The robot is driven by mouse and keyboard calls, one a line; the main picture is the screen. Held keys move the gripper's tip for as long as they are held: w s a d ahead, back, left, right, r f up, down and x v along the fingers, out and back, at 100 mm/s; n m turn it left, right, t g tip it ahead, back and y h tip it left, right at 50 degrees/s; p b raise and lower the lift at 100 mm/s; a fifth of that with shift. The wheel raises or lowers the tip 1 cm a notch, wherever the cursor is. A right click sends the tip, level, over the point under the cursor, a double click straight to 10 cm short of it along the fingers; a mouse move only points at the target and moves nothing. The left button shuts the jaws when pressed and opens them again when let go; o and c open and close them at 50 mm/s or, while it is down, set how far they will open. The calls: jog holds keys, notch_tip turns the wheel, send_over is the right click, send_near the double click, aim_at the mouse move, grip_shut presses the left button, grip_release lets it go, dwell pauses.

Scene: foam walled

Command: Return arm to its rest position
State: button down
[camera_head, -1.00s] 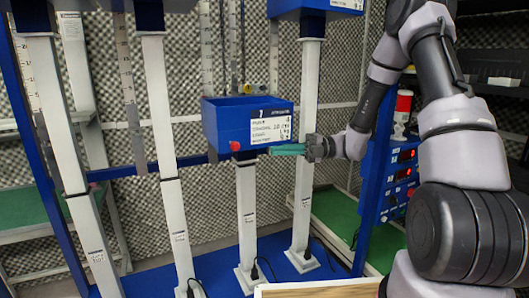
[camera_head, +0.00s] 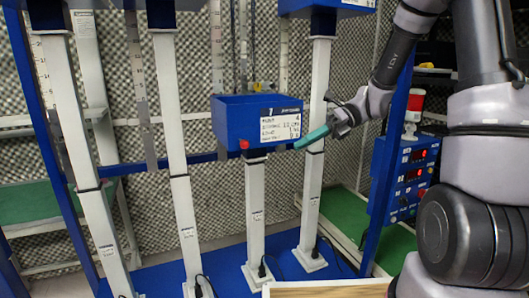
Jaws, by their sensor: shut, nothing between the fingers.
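My gripper (camera_head: 314,137) is at the end of my grey and dark arm, which comes in from the right. Its green fingers point left and a little down, just right of the blue box, and look shut with nothing held. The blue box (camera_head: 229,118) bears a white label and a red button and sits on a white post (camera_head: 255,205). In the picture the fingers are close to the box's right side and overlap a taller white post (camera_head: 317,150) behind. I cannot tell the exact gap.
Several white posts stand on a blue base (camera_head: 190,280). A blue control panel (camera_head: 405,180) with red displays and a red-topped lamp (camera_head: 414,102) stands near my arm on the right. A wooden edge (camera_head: 330,289) is at the bottom. Foam walls are behind.

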jog(key=s+d+r+n+t+h, duration=1)
jog(key=d+r+n, duration=0.3)
jog(key=n, duration=0.7)
jog(key=shift+s+d+n+t, duration=0.3)
jog(key=shift+s+n+t, duration=0.15)
jog(key=shift+s, duration=0.35)
jog(key=shift+r, duration=0.1)
